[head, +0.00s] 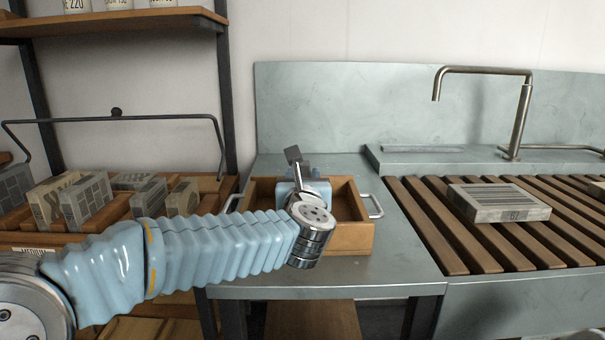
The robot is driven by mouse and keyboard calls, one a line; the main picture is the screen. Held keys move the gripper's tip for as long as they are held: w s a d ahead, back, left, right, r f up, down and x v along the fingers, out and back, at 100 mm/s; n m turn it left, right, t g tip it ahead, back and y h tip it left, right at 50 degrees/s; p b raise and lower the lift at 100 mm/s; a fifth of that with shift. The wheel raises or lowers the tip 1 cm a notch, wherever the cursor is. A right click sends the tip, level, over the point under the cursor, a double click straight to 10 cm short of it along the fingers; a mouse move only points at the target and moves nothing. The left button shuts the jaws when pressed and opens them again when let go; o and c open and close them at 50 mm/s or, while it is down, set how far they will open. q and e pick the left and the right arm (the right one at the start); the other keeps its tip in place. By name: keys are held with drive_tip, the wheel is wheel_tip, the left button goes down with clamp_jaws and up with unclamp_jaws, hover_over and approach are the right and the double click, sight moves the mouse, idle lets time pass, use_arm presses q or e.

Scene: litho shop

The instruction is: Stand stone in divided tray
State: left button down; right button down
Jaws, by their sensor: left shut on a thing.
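The divided tray (352,238) is a wooden box with metal side handles, on the grey counter in the middle of the head view. My left gripper (308,178) is over the tray, pointing away from me. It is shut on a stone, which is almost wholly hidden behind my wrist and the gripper. I cannot tell whether that stone touches the tray floor or is upright. The tray's right part looks empty; my arm covers much of its left part. My right gripper is not in view.
A grey stone block (497,202) marked 62 lies flat on the wooden slats (440,225) at right, under a tap (520,110). Several stones (86,200) stand in a wooden rack at left. The counter (395,265) right of the tray is clear.

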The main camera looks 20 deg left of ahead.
use_arm(q)
drive_tip(key=shift+r, duration=0.15)
drive_tip(key=c, duration=0.6)
unclamp_jaws()
drive_tip(key=shift+f, duration=0.2)
drive_tip(key=shift+r, duration=0.15)
drive_tip(key=shift+s+d, duration=0.1)
drive_tip(key=shift+s, duration=0.25)
drive_tip(key=b+v, duration=0.2)
drive_tip(key=v, duration=0.9)
drive_tip(key=shift+s, duration=0.2)
